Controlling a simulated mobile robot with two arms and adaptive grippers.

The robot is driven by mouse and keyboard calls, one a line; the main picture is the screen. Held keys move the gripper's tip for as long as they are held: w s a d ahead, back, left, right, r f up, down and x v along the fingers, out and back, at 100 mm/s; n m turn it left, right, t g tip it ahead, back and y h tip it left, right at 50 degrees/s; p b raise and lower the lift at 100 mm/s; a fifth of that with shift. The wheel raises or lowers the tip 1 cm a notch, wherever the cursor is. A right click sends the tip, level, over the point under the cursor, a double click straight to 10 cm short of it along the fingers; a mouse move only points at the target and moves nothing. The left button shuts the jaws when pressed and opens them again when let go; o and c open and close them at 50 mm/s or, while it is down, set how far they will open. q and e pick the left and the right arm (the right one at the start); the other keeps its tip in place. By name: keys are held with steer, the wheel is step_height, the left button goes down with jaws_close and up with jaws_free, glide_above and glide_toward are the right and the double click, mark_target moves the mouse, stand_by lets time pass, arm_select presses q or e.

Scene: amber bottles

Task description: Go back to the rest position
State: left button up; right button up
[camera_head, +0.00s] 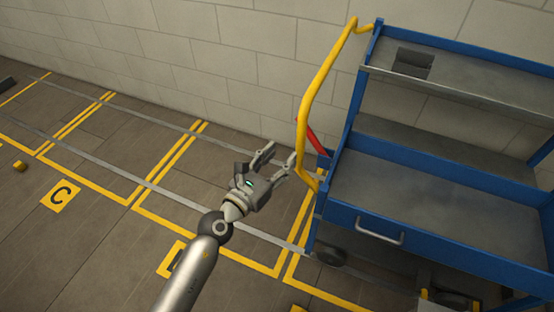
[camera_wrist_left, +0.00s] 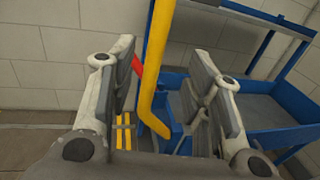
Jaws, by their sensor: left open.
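My left gripper (camera_head: 279,164) is open and empty in the head view, just left of the blue cart. Its two fingers also show spread apart in the left wrist view (camera_wrist_left: 160,95). The yellow handle (camera_head: 317,95) of the cart stands close beyond the fingertips. In the left wrist view the yellow handle (camera_wrist_left: 155,70) appears between the fingers, and I cannot tell whether they touch it. My right gripper is in neither view. No amber bottle is in view.
The blue cart (camera_head: 350,217) with grey shelves fills the right side, with a red bar (camera_head: 313,138) by its handle. A pale block wall (camera_head: 210,65) stands behind.

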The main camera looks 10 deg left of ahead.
arm_select(q)
steer(key=shift+s+a, duration=0.15)
steer(key=shift+s, duration=0.1)
stand_by(0.3)
steer(key=s+a+f+n+g+y, duration=0.2)
steer(key=s+a+f+n, duration=0.25)
steer(key=f+n, duration=0.55)
steer(key=s+a+f+n+g+y, duration=0.25)
steer(key=s+f+n, duration=0.3)
steer(key=f, duration=0.95)
steer(key=s+a+f+n+g+y, duration=0.1)
steer(key=s+a+f+n+y, duration=0.3)
steer(key=f+n, duration=0.65)
steer(key=s+a+f+n+g, duration=0.2)
steer(key=s+f, duration=0.4)
steer(key=s, duration=0.4)
steer(key=s+a+f+n+g, duration=0.3)
steer(key=s+f+n, duration=0.3)
steer(key=s, duration=0.5)
steer(key=s+a+f+n+g, duration=0.2)
steer(key=s+f+n+g, duration=0.2)
steer(key=s, duration=0.6)
steer(key=shift+s+a+f+n, duration=0.3)
steer(key=shift+f+n, duration=0.4)
steer(key=shift+f, duration=0.2)
steer(key=shift+y, duration=0.25)
